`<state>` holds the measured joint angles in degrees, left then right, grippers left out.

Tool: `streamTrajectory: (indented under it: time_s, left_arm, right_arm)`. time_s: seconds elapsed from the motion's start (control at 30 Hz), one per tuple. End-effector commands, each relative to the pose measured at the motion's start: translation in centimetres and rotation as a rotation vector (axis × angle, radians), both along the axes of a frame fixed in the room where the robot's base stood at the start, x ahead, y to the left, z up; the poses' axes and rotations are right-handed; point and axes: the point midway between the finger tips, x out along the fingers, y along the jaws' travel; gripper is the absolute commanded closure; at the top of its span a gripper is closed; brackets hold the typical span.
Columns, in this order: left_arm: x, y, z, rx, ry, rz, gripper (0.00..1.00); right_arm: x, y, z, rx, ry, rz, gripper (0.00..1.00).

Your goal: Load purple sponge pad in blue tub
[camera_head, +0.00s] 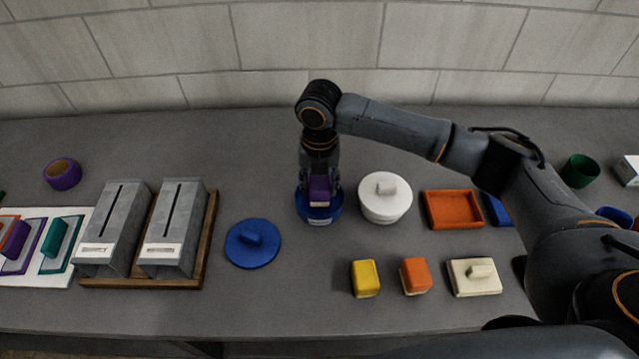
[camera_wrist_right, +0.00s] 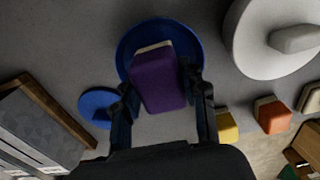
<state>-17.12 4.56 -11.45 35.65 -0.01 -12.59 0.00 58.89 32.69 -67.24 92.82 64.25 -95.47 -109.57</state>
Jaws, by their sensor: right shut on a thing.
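The purple sponge pad (camera_head: 319,191) is held upright between the fingers of my right gripper (camera_head: 320,183). It also shows large in the right wrist view (camera_wrist_right: 158,82), with a pale layer at its far end. The blue tub (camera_head: 304,210) stands open on the bench below the pad; its rim also shows in the right wrist view (camera_wrist_right: 126,55). The pad overlaps the tub's mouth; I cannot tell whether its lower end is inside or just above. The blue lid (camera_head: 253,245) lies on the bench, left of the tub. My left gripper is not in view.
A white lidded tub (camera_head: 384,204) stands close right of the blue tub. An orange tray (camera_head: 453,210) is further right. Yellow (camera_head: 365,279) and orange (camera_head: 415,277) sponges lie in front. Grey slotted holders (camera_head: 172,232) stand left. Bare bench lies behind the lid.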

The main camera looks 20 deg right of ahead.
Motion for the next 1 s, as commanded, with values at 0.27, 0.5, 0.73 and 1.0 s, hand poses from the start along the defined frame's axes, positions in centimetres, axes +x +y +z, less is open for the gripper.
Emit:
streamTrajectory:
  time_s: [0.27,0.5,0.73,1.0]
  left_arm:
    - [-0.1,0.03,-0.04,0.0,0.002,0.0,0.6]
    - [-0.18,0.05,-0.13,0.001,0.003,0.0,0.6]
    - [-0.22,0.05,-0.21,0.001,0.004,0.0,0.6]
    - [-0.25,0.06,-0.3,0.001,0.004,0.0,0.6]
  right_arm:
    - [0.01,0.0,-0.06,0.0,0.0,0.0,0.83]
    - [0.0,0.01,-0.35,0.0,0.0,0.0,0.83]
    - [0.01,0.02,-0.63,0.0,0.0,0.0,0.83]
    - [0.01,0.01,-0.95,0.0,0.0,0.0,0.83]
